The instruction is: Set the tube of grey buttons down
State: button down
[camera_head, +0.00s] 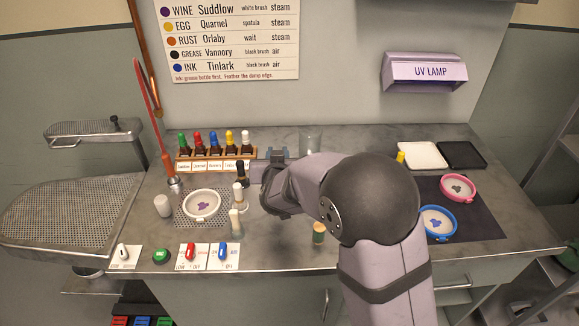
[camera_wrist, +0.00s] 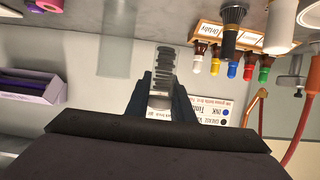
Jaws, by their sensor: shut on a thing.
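The tube of grey buttons (camera_wrist: 164,68) is a clear cylinder with a stack of dark grey discs in the wrist view. It stands between the two dark fingers of my gripper (camera_wrist: 162,98), which is shut on it. In the head view my gripper (camera_head: 277,155) is over the back middle of the steel bench (camera_head: 330,240), right of the bottle rack. I cannot make out the tube there, as the gripper and wrist cover that spot. The wrist picture is turned upside down, so I cannot tell the tube's gap to the bench.
A clear glass (camera_head: 312,142) stands close right of my gripper. White (camera_head: 422,155) and black (camera_head: 461,155) trays sit at the back right.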

jog(key=w+d+r+m+h+b, duration=0.1)
jog(key=d+r+h, duration=0.1)
jog(key=d, duration=1)
jog(key=w+d+r+m+h+b, duration=0.1)
jog(key=d+r, duration=0.1)
jog(key=d, duration=1.1)
jog(key=s+a+f+n+y, duration=0.1)
jog(key=a+f+n+y, duration=0.1)
jog(key=a, duration=0.3)
jog(key=s+a+f+n+y, duration=0.1)
jog(key=a+n+y, duration=0.1)
jog(key=a+y, duration=0.1)
jog(key=shift+a+f+y, duration=0.3)
jog(key=shift+a+f, duration=0.1)
jog(key=shift+a, duration=0.5)
jog(key=shift+f, duration=5)
jog(key=shift+f+b, duration=0.1)
jog(key=shift+b, duration=0.25)
jog(key=shift+f, duration=0.15)
jog(key=c, duration=1.5)
grip_release()
jog(key=shift+c, duration=0.2)
